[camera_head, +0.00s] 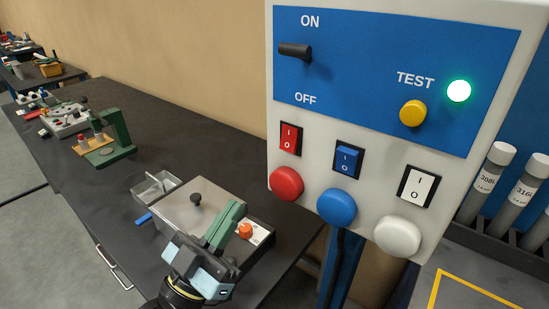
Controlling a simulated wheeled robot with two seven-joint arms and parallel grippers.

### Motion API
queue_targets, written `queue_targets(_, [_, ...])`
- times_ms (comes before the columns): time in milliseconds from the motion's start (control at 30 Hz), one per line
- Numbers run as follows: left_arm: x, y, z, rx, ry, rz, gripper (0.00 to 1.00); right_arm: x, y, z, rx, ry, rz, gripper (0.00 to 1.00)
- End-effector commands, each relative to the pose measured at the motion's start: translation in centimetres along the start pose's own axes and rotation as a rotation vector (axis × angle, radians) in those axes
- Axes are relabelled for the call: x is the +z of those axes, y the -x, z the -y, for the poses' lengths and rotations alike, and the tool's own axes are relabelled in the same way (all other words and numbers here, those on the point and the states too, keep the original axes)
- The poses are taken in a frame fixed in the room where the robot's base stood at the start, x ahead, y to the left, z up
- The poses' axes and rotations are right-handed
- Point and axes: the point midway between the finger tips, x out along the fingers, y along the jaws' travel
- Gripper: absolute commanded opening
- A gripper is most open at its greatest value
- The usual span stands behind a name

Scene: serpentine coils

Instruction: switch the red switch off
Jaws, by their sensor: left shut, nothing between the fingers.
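The red switch (289,139) is a small red rocker in a black frame, marked I above and O below. It sits at the lower left of the white control panel (316,158), above a round red button (286,184). I cannot tell which way the rocker is tilted. My left gripper (226,226) is at the bottom middle, below and left of the panel, apart from the red switch. Its green fingers are shut with nothing between them. My right gripper is not in view.
A blue rocker (348,159) and a white rocker (416,187) sit right of the red one, above a blue button (337,206) and a white button (397,236). A black lever (295,50) and a lit green lamp (458,91) are above. A dark bench (190,145) stands left.

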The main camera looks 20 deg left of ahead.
Motion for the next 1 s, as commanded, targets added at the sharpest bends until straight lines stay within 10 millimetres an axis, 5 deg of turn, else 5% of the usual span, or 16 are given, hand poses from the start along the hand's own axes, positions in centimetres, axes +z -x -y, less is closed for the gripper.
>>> queue_targets(500, [-0.4,-10.0,0.0,0.0,0.001,-0.004,0.0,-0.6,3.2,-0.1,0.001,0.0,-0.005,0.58])
queue_targets(700, [2.0,-11.5,0.0,0.0,0.0,0.0,0.0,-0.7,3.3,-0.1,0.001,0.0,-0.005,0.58])
queue_targets(1000, [2.8,-12.2,0.0,0.001,0.001,0.001,0.0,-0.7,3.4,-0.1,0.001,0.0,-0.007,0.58])
